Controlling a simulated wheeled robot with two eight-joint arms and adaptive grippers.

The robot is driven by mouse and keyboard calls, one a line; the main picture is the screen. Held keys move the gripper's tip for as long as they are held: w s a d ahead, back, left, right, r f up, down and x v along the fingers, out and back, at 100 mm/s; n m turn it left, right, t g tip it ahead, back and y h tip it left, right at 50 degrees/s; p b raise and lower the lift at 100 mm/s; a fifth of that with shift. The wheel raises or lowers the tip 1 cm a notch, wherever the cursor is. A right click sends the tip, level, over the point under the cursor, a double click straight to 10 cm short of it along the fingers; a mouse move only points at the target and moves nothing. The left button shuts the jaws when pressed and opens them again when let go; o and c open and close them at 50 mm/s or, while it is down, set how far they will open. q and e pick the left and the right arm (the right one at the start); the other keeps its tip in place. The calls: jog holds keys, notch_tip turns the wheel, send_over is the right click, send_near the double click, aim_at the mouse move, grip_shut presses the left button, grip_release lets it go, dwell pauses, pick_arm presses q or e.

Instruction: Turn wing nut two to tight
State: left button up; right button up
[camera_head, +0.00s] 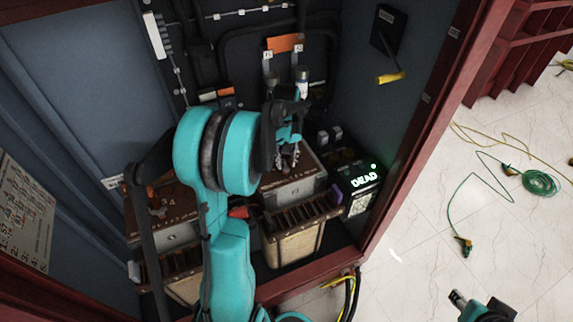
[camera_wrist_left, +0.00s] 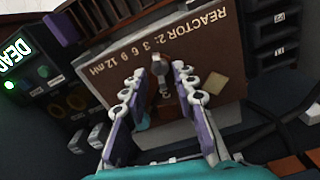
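The reactor 2 box (camera_head: 296,188) stands in the cabinet, with its brown top plate lettered "REACTOR 2" filling the wrist view (camera_wrist_left: 112,52). A small grey wing nut (camera_wrist_left: 160,66) stands on that plate. My left gripper (camera_wrist_left: 160,74) is open, with one finger on each side of the wing nut near the fingertips. Whether the fingers touch it I cannot tell. In the head view the left gripper (camera_head: 290,152) is over the box's top, and the nut is hidden or too small to make out. A part of my right arm (camera_head: 480,306) shows at the bottom right; its fingers are unclear.
A black unit with a lit "DEAD" sign (camera_head: 364,180) stands right of the box. A second reactor box (camera_head: 165,232) stands to the left, partly behind my arm. Red cabinet posts (camera_head: 425,110) border the opening. Green cable (camera_head: 540,183) lies on the open floor.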

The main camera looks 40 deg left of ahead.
pick_arm(q)
jog(key=shift+f, duration=0.4)
grip_shut()
